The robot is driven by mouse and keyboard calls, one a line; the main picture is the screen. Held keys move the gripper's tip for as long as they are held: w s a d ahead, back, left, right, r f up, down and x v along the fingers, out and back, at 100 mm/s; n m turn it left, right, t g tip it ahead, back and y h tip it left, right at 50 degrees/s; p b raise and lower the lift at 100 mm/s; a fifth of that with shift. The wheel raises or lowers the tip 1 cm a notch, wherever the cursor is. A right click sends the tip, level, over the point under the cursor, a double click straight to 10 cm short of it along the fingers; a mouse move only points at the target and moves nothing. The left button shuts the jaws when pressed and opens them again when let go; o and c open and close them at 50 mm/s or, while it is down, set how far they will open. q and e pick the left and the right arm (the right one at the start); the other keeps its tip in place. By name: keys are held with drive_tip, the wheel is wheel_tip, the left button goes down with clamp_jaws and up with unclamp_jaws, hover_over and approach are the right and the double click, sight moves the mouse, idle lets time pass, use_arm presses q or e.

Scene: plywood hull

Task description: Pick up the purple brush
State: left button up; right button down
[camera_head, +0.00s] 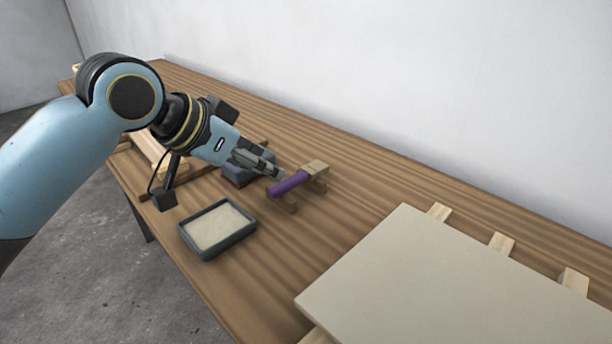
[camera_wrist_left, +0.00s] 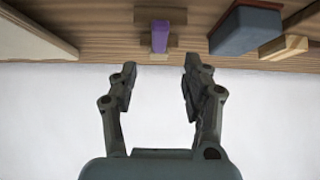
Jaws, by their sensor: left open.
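The purple brush (camera_head: 288,183) lies on a small wooden rest on the table, its purple handle toward the front and its tan head at the back right. In the left wrist view the purple handle (camera_wrist_left: 160,36) shows at the top, beyond the fingertips and roughly in line with the gap between them. My left gripper (camera_head: 275,172) is close to the brush's left side in the head view. In the left wrist view my left gripper (camera_wrist_left: 158,72) is open, with nothing between its fingers. My right gripper is not in view.
A dark tray with a pale filling (camera_head: 240,236) stands in front of the brush. A dark block with a reddish base (camera_wrist_left: 246,30) is beside it, partly behind my gripper. A large pale board (camera_head: 430,285) on wooden strips lies at the right. Bare table separates board and brush.

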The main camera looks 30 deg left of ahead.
sight(293, 178)
use_arm(q)
drive_tip(key=shift+x, duration=1.15)
drive_tip(key=shift+w+d+f, duration=0.1)
drive_tip(key=shift+w+f, duration=0.1)
drive_tip(key=shift+w, duration=0.05)
drive_tip(key=b+x, duration=0.1)
drive_tip(key=x, duration=0.2)
drive_tip(key=shift+w+d+f, duration=0.2)
drive_tip(key=shift+w, duration=0.1)
drive_tip(key=shift+w+d+f, duration=0.1)
drive_tip(key=shift+w+f, duration=0.25)
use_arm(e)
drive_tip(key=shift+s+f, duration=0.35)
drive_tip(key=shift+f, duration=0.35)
use_arm(q)
clamp_jaws()
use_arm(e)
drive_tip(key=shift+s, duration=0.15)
